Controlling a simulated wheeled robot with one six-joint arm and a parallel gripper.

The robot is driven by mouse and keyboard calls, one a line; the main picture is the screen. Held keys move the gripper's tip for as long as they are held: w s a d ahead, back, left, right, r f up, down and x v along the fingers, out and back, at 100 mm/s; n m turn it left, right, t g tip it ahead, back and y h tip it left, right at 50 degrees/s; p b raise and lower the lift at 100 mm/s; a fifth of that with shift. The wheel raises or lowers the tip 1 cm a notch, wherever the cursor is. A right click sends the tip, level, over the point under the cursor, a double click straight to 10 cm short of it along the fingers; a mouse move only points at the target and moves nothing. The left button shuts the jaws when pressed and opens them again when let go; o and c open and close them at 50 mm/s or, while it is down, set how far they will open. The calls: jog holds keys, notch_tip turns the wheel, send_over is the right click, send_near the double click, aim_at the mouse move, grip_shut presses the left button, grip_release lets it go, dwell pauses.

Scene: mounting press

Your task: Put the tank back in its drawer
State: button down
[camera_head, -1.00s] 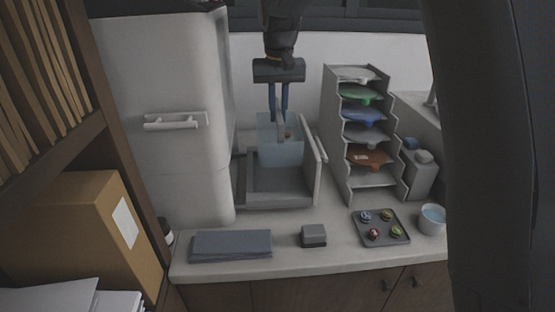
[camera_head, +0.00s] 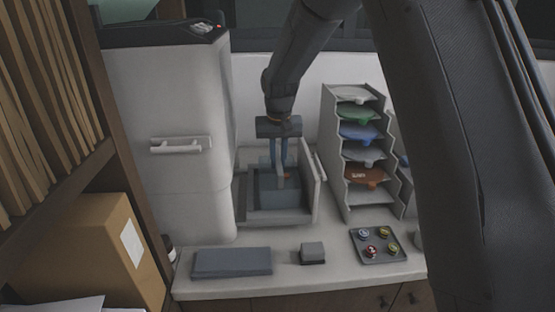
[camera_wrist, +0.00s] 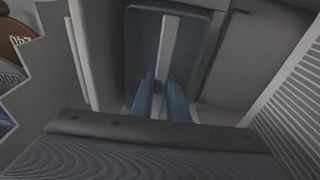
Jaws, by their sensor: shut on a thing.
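The tank (camera_head: 265,192) is a translucent blue-grey box. It is down between the walls of the open grey drawer (camera_head: 313,190), beside the white machine. Whether it rests on the drawer floor I cannot tell. My gripper (camera_head: 279,172) points down from above, with its blue fingers closed on the tank's pale handle bar. In the wrist view the fingers of my gripper (camera_wrist: 160,95) stand on either side of the bar, and the tank (camera_wrist: 143,45) lies beyond them. The tank's lower part is hidden by the drawer.
The white machine (camera_head: 165,100) stands close on the left. A rack of coloured trays (camera_head: 337,150) stands on the right.

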jog(key=c, duration=1.7)
grip_release()
jog(key=shift+f, duration=0.1)
jog(key=r+b, duration=0.1)
jog(key=r, duration=0.3)
jog(key=s+r+b, duration=0.1)
jog(key=r, duration=0.3)
jog(key=s+r, duration=0.1)
jog(key=r, duration=0.3)
jog(key=shift+b, duration=0.4)
jog(key=shift+a, duration=0.1)
